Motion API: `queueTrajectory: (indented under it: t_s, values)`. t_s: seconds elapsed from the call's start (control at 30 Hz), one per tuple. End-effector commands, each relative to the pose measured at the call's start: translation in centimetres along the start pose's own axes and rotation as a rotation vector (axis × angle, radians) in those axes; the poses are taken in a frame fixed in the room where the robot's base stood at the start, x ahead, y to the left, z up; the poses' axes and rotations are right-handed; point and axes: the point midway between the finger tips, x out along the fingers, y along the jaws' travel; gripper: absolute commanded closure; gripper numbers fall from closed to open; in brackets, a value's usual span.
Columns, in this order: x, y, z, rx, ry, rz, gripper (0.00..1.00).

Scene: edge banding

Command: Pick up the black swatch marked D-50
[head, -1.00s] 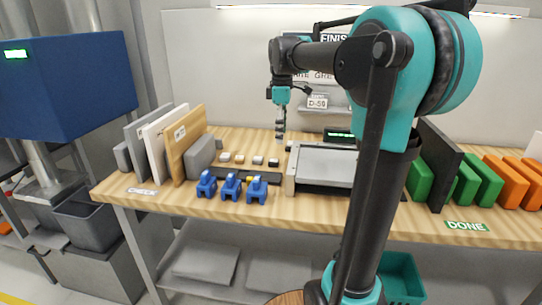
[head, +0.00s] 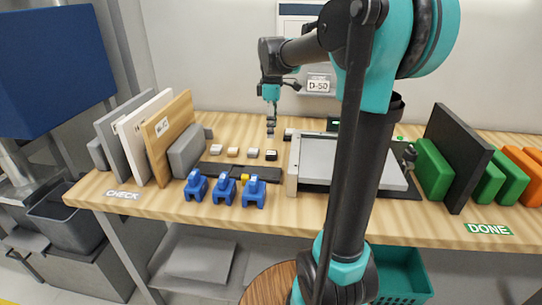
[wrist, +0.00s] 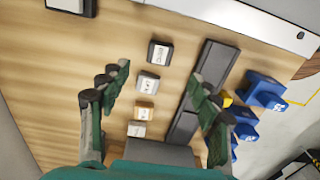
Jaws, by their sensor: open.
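In the head view, a small black swatch (head: 270,155) with a pale label lies at the right end of a row of small swatches. In the wrist view it appears to be the dark block with a white label (wrist: 160,52). Another dark, pale-topped block (head: 288,134) lies apart, farther back; it also shows at the wrist view's top left (wrist: 65,5). The print on both labels is too small to read. My gripper (head: 270,130) hangs above the table behind the row. In the wrist view my gripper (wrist: 158,80) is open and empty, its fingers apart over the row.
Blue clamp-like blocks (head: 225,189) and a dark strip (head: 240,174) lie in front of the row. A grey-topped machine (head: 330,160) stands right. Upright boards (head: 150,140) stand left. Bare wood lies behind the row.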

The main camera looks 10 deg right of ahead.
Motion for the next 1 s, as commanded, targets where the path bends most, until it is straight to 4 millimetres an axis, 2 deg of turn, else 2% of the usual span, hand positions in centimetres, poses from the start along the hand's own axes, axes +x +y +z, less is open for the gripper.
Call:
queueTrajectory:
  t_s: [0.1, 0.2, 0.47, 0.7, 0.83, 1.0]
  values:
    - [2.2, 0.0, 0.0, 0.0, 0.0, 0.0, 0.37]
    - [3.5, 0.0, 0.0, 0.0, 0.0, 0.0, 0.37]
    - [5.2, 0.0, -0.1, 0.0, 0.0, 0.0, 0.37]
    - [8.6, 0.1, -0.3, 0.0, 0.0, 0.0, 0.37]
    - [9.5, 0.0, -0.3, 0.0, 0.0, 0.0, 0.37]
    - [9.6, 0.0, -0.3, 0.0, 0.0, 0.0, 0.37]
